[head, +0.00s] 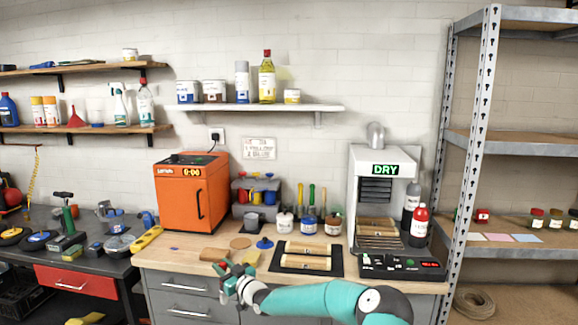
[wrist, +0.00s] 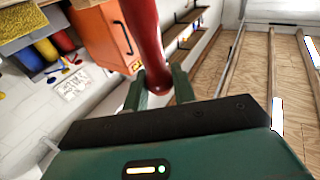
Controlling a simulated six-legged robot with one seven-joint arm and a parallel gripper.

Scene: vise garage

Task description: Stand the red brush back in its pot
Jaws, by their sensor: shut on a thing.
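My gripper (wrist: 158,84) is shut on the red brush (wrist: 146,35) in the wrist view. Its smooth, rounded red handle sits between the two green fingers, and its far end runs out of the picture. In the head view my gripper (head: 233,279) is low over the front of the workbench, where the brush is too small to make out clearly. At the back of the bench stand a white-labelled pot (head: 285,222), a blue-labelled pot (head: 309,223) and a red-brown pot (head: 333,224). Upright green and yellow handles show around them; which pot each stands in is unclear.
An orange oven (head: 188,195) stands left of the pots, with a bin rack (head: 256,190) between. A dark mat (head: 283,266) with wooden pieces lies in front of the pots. The dryer (head: 385,180) and a red bottle (head: 419,222) stand at right. A blue lid (head: 265,243) lies nearby.

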